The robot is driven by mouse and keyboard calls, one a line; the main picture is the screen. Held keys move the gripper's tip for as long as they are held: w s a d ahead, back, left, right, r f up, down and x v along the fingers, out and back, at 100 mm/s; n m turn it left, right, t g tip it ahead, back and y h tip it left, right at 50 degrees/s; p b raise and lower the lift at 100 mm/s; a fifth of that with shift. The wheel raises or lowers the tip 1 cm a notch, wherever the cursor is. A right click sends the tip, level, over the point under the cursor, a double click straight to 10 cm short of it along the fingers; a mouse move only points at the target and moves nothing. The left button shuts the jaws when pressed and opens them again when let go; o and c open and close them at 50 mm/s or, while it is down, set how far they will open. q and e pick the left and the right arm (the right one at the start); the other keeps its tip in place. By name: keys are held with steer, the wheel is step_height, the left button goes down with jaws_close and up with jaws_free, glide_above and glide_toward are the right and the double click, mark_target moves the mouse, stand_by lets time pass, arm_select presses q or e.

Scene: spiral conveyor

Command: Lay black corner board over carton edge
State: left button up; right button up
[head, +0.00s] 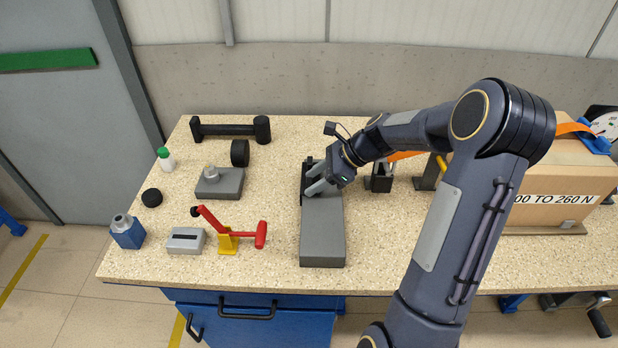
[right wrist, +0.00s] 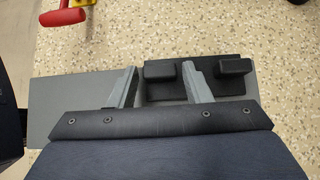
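A black piece, which looks like the corner board (head: 305,172), lies at the far end of a long grey block on the table. In the right wrist view the black piece (right wrist: 220,88) has two raised blocks. My right gripper (head: 317,187) is low over it, fingers apart. In the right wrist view one raised block lies between the fingertips of the gripper (right wrist: 160,75), with small gaps showing; the right finger lies between the two raised blocks. The carton (head: 548,178) stands at the right with an orange strap, partly hidden by my arm. My left gripper is out of view.
The grey block (head: 322,240) lies lengthwise mid-table. Black fixtures (head: 380,178) stand between block and carton. My right arm crosses the table's right half.

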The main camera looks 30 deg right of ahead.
steer(key=c, duration=0.7)
steer(key=shift+r, duration=0.1)
steer(key=shift+c, duration=0.2)
step_height(320, 180, up, 10)
steer(key=p, duration=0.1)
